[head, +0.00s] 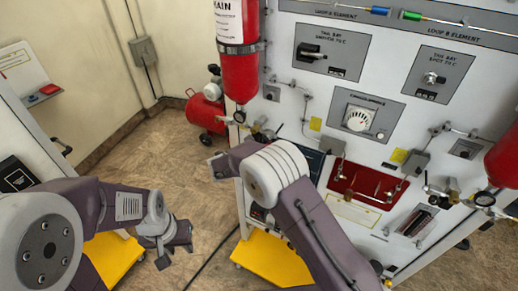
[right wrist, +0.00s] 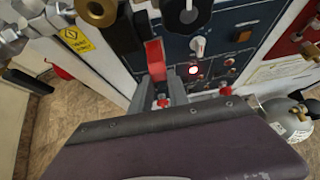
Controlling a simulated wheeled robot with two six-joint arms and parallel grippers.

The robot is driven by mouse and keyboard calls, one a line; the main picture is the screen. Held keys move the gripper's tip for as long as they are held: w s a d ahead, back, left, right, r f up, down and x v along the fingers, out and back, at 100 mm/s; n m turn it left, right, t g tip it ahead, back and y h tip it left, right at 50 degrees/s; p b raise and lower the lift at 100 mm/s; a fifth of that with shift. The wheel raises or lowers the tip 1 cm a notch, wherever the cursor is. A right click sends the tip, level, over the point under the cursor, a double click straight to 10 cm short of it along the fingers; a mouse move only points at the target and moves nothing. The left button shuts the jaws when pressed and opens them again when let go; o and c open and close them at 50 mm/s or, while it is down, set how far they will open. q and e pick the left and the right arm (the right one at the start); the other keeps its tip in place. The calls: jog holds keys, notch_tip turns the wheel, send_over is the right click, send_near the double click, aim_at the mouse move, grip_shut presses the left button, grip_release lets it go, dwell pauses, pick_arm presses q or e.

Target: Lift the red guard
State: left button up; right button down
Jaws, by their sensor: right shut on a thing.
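The red guard (right wrist: 155,57) is a red block standing out from a dark blue panel (right wrist: 222,45) in the right wrist view. My right gripper (right wrist: 161,90) is at that panel, its grey fingers closed around the lower part of the guard. The fingers hide where the guard meets the panel. In the head view my right arm covers this spot, and the guard does not show. My left gripper (head: 176,243) is open and empty, low over the floor at the left, well away from the panel.
Beside the guard are a black knob (right wrist: 186,14), a pale switch (right wrist: 198,47) and a lit lamp (right wrist: 193,70). A brass fitting (right wrist: 96,11) is close on the left. A red cylinder (head: 239,75) hangs on the trainer's left edge.

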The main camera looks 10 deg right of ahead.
pick_arm(q)
jog(key=shift+r+p, duration=1)
jog(key=shift+r, duration=0.55)
pick_arm(e)
jog(key=shift+w+d+r, duration=0.1)
jog(key=shift+w+r, duration=0.1)
jog(key=shift+r, duration=0.75)
jog(key=shift+w+d+r, duration=0.1)
jog(key=shift+w+r, duration=0.05)
jog(key=shift+r, duration=0.8)
